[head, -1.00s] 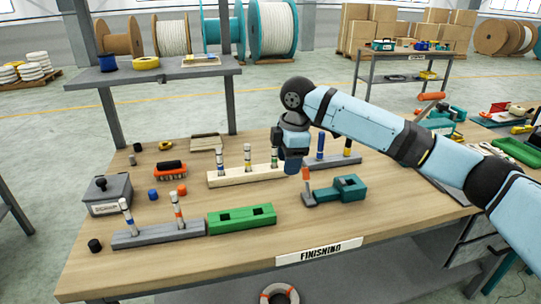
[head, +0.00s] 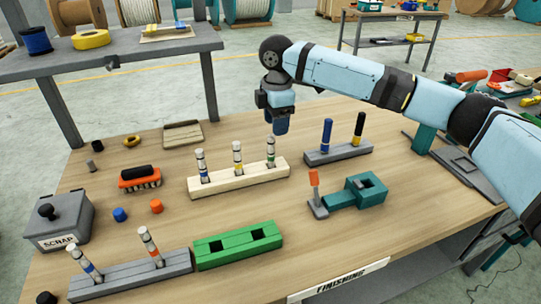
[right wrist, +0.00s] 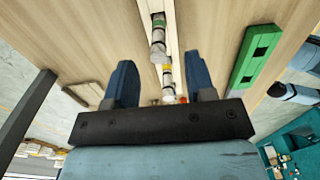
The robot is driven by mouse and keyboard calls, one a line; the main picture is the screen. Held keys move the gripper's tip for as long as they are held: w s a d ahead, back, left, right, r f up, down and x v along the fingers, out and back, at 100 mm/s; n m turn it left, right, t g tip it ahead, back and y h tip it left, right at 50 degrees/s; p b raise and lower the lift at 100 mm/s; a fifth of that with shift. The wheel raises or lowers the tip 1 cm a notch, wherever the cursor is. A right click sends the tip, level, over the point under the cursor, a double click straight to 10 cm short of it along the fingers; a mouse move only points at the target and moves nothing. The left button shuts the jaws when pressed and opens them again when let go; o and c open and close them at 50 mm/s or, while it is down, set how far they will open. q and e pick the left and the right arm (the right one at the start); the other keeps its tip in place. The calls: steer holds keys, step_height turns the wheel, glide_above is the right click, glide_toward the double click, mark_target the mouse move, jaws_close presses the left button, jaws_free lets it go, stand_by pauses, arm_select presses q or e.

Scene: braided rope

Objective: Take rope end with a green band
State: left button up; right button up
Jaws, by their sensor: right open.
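The rope end with a green band (head: 270,153) stands upright at the right end of a pale wooden block (head: 240,180). Beside it in the block stand rope ends with a yellow band (head: 238,157) and a blue band (head: 200,163). My right gripper (head: 280,127) points down just above and slightly right of the green-banded end in the head view. In the right wrist view, the open, empty fingers (right wrist: 159,62) lie on either side of the row, and the green-banded end (right wrist: 158,40) shows between and beyond their tips. My left gripper is not in view.
A grey block (head: 130,276) at front left holds two banded rope ends. A green block (head: 238,246) with square holes lies beside it. A grey block with blue and black handles (head: 338,152) and a teal tool (head: 357,192) stand to the right. A scrap box (head: 62,220) is at left.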

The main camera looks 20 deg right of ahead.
mark_target(271, 147)
steer(key=f, duration=0.4)
steer(key=a+f, duration=0.1)
steer(key=f, duration=0.2)
steer(key=shift+w+a+b, duration=0.1)
steer(key=shift+w+b, duration=0.1)
steer(key=shift+b, duration=0.15)
steer(key=shift+f, duration=0.45)
jaws_close()
